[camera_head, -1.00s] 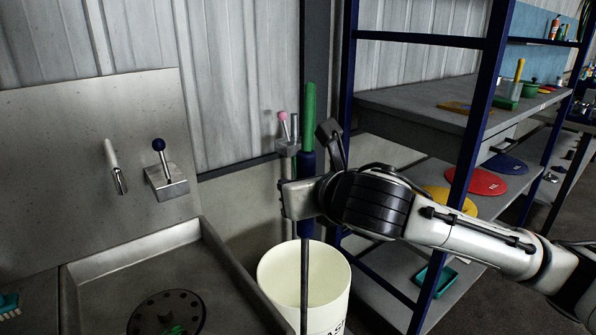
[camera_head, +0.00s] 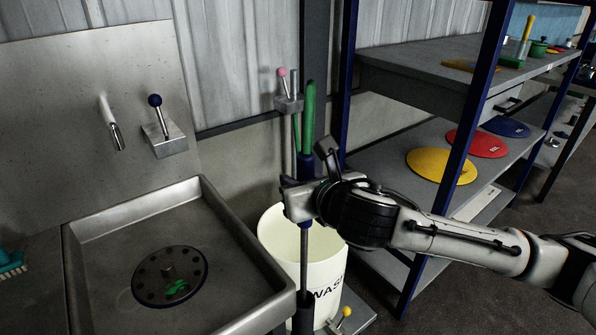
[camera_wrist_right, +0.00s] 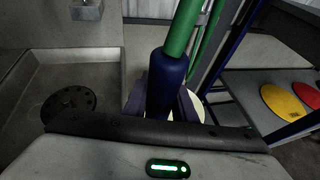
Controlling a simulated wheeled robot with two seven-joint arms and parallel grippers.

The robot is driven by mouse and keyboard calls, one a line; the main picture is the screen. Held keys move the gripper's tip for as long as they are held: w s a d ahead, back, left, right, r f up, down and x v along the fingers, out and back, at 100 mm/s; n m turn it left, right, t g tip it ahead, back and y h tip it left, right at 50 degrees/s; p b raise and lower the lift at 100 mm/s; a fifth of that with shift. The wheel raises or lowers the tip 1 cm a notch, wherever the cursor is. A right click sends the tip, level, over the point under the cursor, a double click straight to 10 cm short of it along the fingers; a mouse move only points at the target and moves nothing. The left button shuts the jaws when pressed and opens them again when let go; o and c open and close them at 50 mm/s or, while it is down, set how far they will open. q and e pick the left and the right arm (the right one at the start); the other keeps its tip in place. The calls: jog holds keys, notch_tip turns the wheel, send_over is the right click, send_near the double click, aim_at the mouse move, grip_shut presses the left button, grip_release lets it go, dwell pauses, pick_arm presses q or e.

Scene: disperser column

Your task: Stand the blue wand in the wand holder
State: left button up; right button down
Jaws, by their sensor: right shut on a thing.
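My right gripper (camera_head: 300,200) is shut on the blue wand, around its dark blue grip (camera_head: 306,166). The wand is upright, with a green upper part (camera_head: 308,110) and a thin grey shaft (camera_head: 304,250) running down in front of the white bucket. In the right wrist view the blue grip (camera_wrist_right: 166,85) stands between the jaws. A dark sleeve (camera_head: 302,314) surrounds the shaft's lower end at the bottom of the picture; I cannot tell if it is the wand holder or part of the wand. My left gripper is not in view.
A white bucket (camera_head: 323,275) marked WASH stands behind the shaft. A steel sink (camera_head: 100,235) is at left. Blue shelving (camera_head: 470,110) is at right, with yellow, red and blue discs. A yellow-ball lever (camera_head: 346,312) is low beside the bucket.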

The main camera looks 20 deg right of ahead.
notch_tip(320, 180, down, 9)
jog(key=b, duration=0.3)
jog(key=shift+b, duration=0.4)
dwell(0.5)
